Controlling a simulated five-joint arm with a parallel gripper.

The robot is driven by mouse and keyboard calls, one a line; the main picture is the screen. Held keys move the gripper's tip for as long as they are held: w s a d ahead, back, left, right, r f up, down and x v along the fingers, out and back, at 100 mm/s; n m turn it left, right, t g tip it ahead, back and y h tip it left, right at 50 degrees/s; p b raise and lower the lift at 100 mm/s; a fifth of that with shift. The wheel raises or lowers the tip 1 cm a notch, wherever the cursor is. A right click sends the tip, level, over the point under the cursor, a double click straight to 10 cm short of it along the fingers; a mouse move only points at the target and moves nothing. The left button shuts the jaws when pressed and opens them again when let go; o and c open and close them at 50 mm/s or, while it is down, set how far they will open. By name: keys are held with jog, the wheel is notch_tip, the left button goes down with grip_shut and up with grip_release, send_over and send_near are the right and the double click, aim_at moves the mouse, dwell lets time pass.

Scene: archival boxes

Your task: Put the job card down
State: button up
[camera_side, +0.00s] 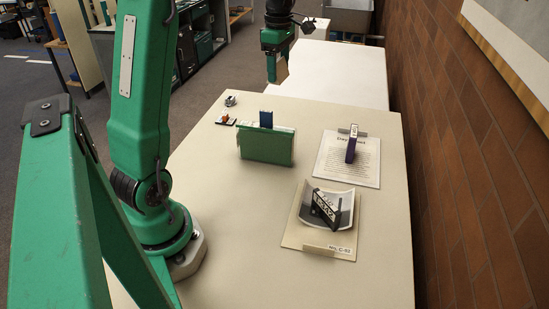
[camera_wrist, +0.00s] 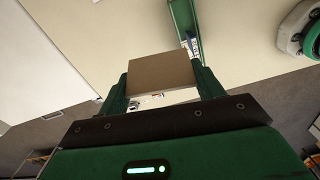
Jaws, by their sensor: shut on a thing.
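My gripper (camera_side: 275,62) is raised above the far edge of the cream table. Its green fingers are closed on a flat tan card (camera_wrist: 160,72), which I take to be the job card.
A green file box (camera_side: 266,147) with a blue tab (camera_side: 266,119) stands mid-table. A curled photo (camera_side: 312,212) lies on a tan folder (camera_side: 292,237). Small items (camera_side: 225,119) lie far left.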

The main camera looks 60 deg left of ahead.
jog(key=s+d+f+n, duration=0.1)
jog(key=s+d, duration=0.2)
jog(key=s, duration=0.6)
jog(key=s+d+n, duration=0.1)
jog(key=s+d, duration=0.2)
jog(key=s, duration=0.7)
notch_tip(320, 180, down, 12)
jog(key=shift+d+r, duration=0.2)
jog(key=shift+d, duration=0.05)
jog(key=shift+a, duration=0.1)
send_over(201, 166)
notch_tip(201, 166, down, 7)
jog(key=shift+r, duration=0.1)
jog(key=shift+f, duration=2.1)
jog(key=shift+f, duration=0.1)
